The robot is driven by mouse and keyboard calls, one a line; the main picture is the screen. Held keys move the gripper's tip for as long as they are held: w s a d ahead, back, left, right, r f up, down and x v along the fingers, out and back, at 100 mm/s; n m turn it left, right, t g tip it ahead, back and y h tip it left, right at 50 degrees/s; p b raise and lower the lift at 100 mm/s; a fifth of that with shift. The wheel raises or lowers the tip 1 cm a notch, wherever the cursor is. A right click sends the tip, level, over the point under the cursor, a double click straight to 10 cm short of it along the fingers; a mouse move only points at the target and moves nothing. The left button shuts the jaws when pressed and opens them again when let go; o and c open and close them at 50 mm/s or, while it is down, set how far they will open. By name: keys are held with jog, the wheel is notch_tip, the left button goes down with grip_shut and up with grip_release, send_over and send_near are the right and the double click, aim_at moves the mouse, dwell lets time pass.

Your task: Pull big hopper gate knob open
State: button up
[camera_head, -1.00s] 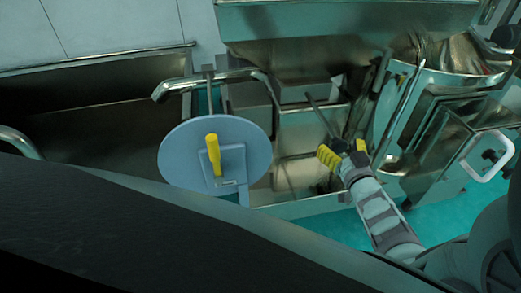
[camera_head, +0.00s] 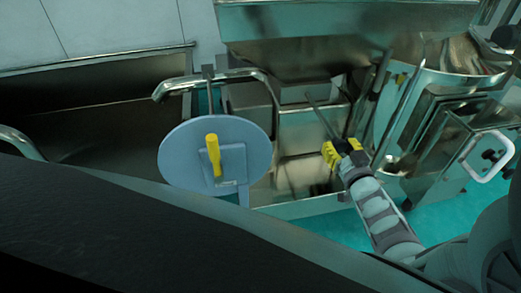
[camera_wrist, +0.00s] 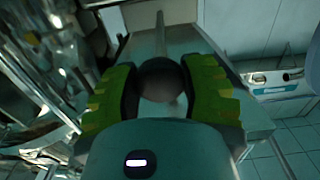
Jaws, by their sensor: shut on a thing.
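The big hopper gate knob (camera_wrist: 162,80) is a dark round ball on the end of a thin grey rod (camera_wrist: 160,35) in the wrist view. My gripper (camera_head: 341,150), with yellow-green finger pads, is shut on the knob, one pad on each side of it. In the head view the rod (camera_head: 320,115) runs up and left from my fingers toward the steel hopper (camera_head: 345,18). The knob itself is hidden between the fingers there.
A grey round disc (camera_head: 180,160) with a yellow handle (camera_head: 213,155) stands left of my gripper. A steel box with a white handle (camera_head: 487,157) and a shiny round vessel (camera_head: 460,85) are on the right. Bare green floor (camera_head: 345,228) shows below.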

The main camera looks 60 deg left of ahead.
grip_shut()
jog(key=p+v, duration=0.2)
jog(key=v, duration=0.5)
jog(key=shift+d, duration=0.3)
jog(key=shift+s, duration=0.1)
jog(key=o, duration=1.2)
grip_release()
jog(key=shift+c, duration=0.2)
jog(key=v, duration=1.2)
